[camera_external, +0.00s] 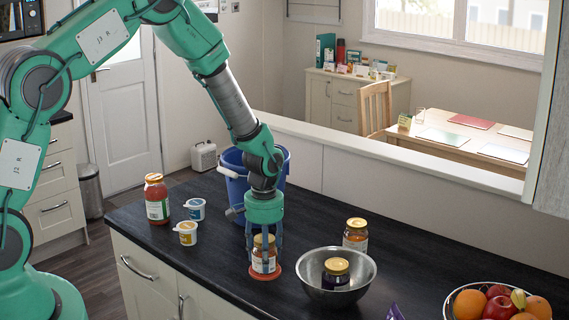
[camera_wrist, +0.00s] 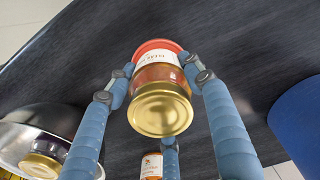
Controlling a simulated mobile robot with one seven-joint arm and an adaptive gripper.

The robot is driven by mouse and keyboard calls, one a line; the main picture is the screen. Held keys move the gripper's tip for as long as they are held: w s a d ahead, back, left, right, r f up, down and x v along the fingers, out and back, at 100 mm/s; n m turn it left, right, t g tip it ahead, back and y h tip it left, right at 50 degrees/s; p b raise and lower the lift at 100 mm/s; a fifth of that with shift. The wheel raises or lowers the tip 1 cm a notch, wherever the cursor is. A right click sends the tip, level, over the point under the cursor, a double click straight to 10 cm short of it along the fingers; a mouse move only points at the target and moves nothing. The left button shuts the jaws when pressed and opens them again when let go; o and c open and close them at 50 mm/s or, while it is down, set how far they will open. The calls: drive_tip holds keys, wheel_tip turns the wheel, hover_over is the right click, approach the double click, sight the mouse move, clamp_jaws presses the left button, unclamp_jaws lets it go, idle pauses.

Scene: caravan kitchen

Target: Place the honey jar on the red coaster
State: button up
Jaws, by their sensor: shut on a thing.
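The honey jar (camera_external: 264,262), a small jar with a gold lid, a white label and orange-amber contents, is upright between the fingers of my gripper (camera_external: 264,246). It also shows in the wrist view (camera_wrist: 161,108), with the fingers on both its sides. The red coaster (camera_external: 265,275) is directly beneath the jar, which hides most of it; its red edge shows past the jar's base in the wrist view (camera_wrist: 157,45). The jar is on the coaster or just above it; I cannot tell whether they touch.
A metal bowl (camera_external: 312,289) holding a dark gold-lidded jar (camera_external: 336,275) stands close on the right. Another amber jar (camera_external: 355,236) is behind it. A blue bucket (camera_external: 232,165) stands behind my gripper. A tall red jar (camera_external: 157,200) and two small tubs are left; the front left counter is clear.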

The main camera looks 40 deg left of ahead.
drive_tip(key=o, duration=1.5)
drive_tip(key=shift+o, duration=0.2)
drive_tip(key=shift+r, duration=0.15)
wheel_tip(320, 180, up, 12)
